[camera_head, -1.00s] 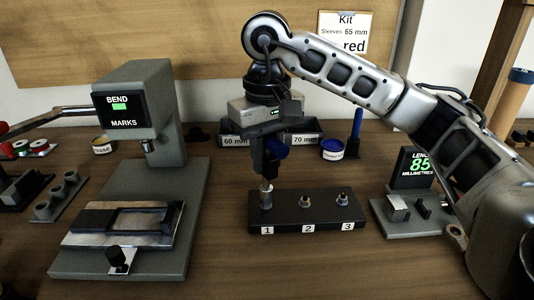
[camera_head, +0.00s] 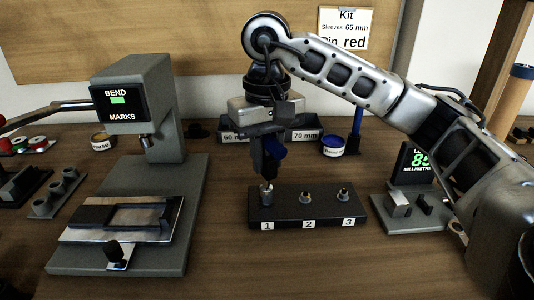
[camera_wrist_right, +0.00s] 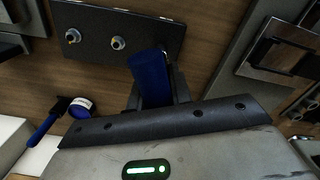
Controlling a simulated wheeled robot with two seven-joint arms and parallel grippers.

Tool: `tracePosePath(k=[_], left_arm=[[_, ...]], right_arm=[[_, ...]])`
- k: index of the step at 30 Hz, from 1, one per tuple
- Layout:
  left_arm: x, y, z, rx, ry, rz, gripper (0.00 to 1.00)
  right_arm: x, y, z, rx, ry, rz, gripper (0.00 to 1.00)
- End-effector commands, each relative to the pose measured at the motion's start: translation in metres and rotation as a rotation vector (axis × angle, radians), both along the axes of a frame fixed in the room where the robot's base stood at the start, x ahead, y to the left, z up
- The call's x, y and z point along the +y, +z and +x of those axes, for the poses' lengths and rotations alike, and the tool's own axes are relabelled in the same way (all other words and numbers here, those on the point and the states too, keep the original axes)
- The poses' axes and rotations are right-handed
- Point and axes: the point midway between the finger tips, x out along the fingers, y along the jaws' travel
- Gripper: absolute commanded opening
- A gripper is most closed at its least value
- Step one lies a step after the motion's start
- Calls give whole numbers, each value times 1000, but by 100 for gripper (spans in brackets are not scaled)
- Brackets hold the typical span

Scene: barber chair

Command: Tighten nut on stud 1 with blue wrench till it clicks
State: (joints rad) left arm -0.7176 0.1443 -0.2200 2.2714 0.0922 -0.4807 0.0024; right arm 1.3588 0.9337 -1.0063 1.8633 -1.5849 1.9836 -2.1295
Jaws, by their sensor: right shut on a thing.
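My right gripper (camera_head: 268,155) is shut on the blue wrench (camera_head: 277,151), over the left end of a black block (camera_head: 325,213). The wrench's blue handle also shows between the fingers in the right wrist view (camera_wrist_right: 148,75). Stud 1 (camera_head: 267,188) is at the label "1", directly below the gripper. A metal piece stands at the stud, but I cannot tell the nut from the wrench's end. Stud 2 (camera_head: 306,197) and stud 3 (camera_head: 343,195) stand uncovered to the right. My left gripper is not in view.
A grey bend press (camera_head: 135,170) stands to the left. A length gauge (camera_head: 410,215) stands to the right, its display partly behind my arm. Bins (camera_head: 305,135), a blue tin (camera_head: 333,146) and an upright blue-handled tool (camera_head: 357,122) are behind. The table's front middle is clear.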

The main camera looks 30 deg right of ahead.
Motion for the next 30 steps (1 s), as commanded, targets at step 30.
tracePosePath(k=[30], left_arm=[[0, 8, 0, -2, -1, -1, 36]], right_arm=[[1, 1, 1, -2, -711, 1, 0]])
